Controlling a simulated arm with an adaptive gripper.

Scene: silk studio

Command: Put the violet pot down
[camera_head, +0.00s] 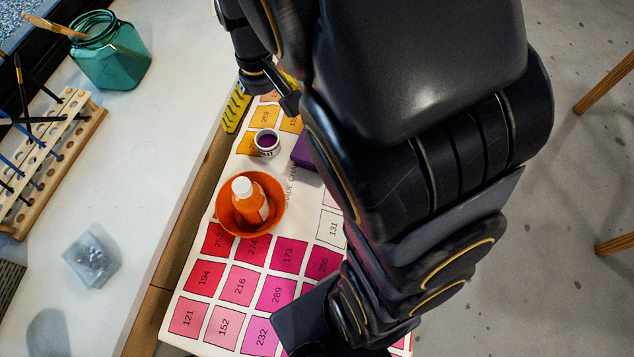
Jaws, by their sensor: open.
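The violet pot (267,143) is a small white-walled pot with dark violet showing in its round mouth. It stands upright on the colour chart, near the orange squares. My gripper (262,108) is just above the pot in the picture, its yellow-and-black fingers spread apart. One finger is at the chart's left edge; the other is partly hidden by my arm. No finger visibly closes on the pot. I cannot tell the height of the fingers over the chart.
The numbered colour chart (213,291) carries an orange bowl (225,217) with an orange bottle (248,197) in it. A purple block (304,152) beside the pot is partly hidden by my arm. Left are a brush rack (62,155), teal jar (113,58) and clear block (91,259).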

